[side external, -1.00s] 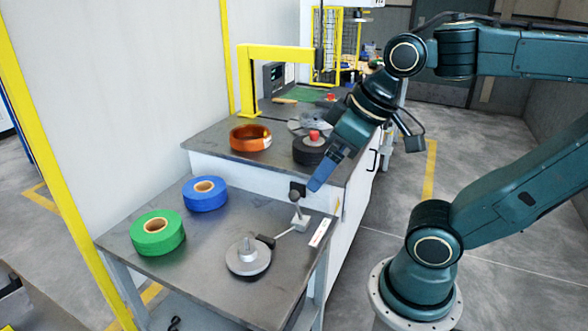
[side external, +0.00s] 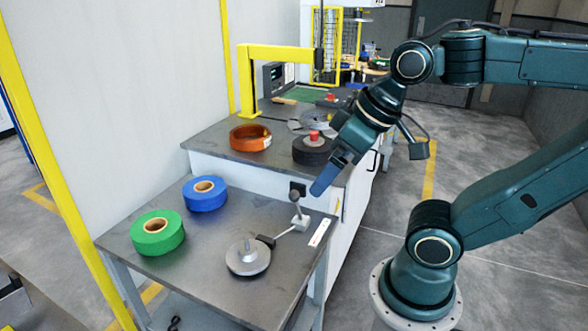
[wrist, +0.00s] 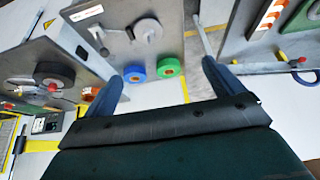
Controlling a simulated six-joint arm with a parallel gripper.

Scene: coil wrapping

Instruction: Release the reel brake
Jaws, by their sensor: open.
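The reel brake is a small pale block (side external: 300,223) with an upright lever ending in a black knob (side external: 297,190), on the front table. A thin arm runs from it to a black pad (side external: 266,241) at the edge of the grey reel (side external: 247,258); whether pad and reel touch is hard to tell. My gripper (side external: 319,190) is just right of the knob in the side view, apart from it. In the wrist view my gripper (wrist: 162,72) has its two blue fingers wide apart with nothing between them. The reel (wrist: 148,31) and knob (wrist: 104,51) show beyond, upper left.
A blue roll (side external: 205,194) and a green roll (side external: 157,233) lie on the front table's left side. Behind, the higher bench holds an orange coil (side external: 250,138), a dark disc with a red knob (side external: 312,150) and a yellow frame (side external: 275,52). A white label (side external: 320,233) is by the brake.

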